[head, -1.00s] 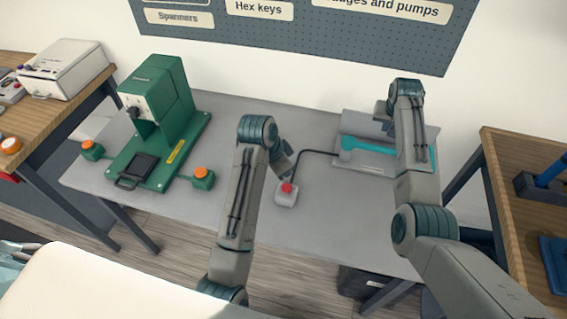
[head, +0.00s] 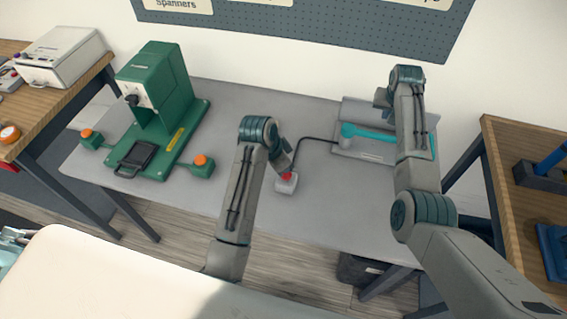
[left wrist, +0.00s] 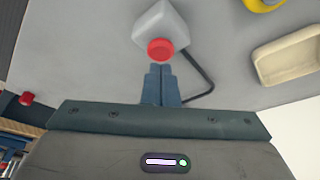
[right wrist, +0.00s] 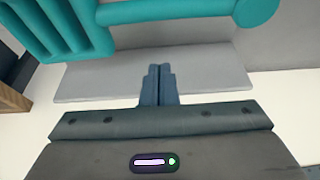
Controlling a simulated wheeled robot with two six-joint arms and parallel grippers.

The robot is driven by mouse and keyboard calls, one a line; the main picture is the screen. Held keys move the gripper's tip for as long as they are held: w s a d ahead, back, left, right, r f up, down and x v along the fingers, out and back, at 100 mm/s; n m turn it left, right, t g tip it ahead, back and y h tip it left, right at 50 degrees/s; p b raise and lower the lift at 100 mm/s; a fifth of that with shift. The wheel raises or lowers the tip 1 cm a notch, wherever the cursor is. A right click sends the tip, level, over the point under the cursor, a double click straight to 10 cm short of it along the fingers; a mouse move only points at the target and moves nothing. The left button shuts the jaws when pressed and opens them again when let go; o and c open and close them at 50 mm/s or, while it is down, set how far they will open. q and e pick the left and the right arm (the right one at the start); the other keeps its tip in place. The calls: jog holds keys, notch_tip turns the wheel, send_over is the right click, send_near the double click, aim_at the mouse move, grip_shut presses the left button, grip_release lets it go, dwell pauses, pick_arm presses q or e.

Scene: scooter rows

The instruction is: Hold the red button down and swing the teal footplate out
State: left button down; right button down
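The red button (head: 287,176) sits on a small pale grey box (head: 286,186) on the grey table, with a black cable running to the teal fixture. My left gripper (head: 286,168) is over it, fingers together. In the left wrist view the fingertips (left wrist: 160,67) lie right at the edge of the red button (left wrist: 160,49); I cannot tell whether they touch. The teal footplate (head: 365,132) lies on a grey base (head: 372,154), partly hidden by my right arm. My right gripper (head: 381,98) is above the base. Its closed, empty fingers (right wrist: 158,68) show below the teal part (right wrist: 165,11).
A green machine (head: 160,95) with orange buttons stands on the left of the grey table (head: 235,105). Wooden benches flank the table: left (head: 60,105), right (head: 505,155). A pegboard (head: 330,30) is behind. The table between the green machine and the fixture is mostly clear.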

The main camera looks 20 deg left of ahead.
aim_at(286, 175)
pick_arm(q)
jog(key=shift+f, duration=1.4)
pick_arm(e)
jog(key=shift+f, duration=3)
jog(key=shift+s, duration=0.1)
jog(key=shift+s, duration=3.3)
notch_tip(286, 175, up, 7)
jog(key=w, duration=0.1)
jog(key=shift+w, duration=0.25)
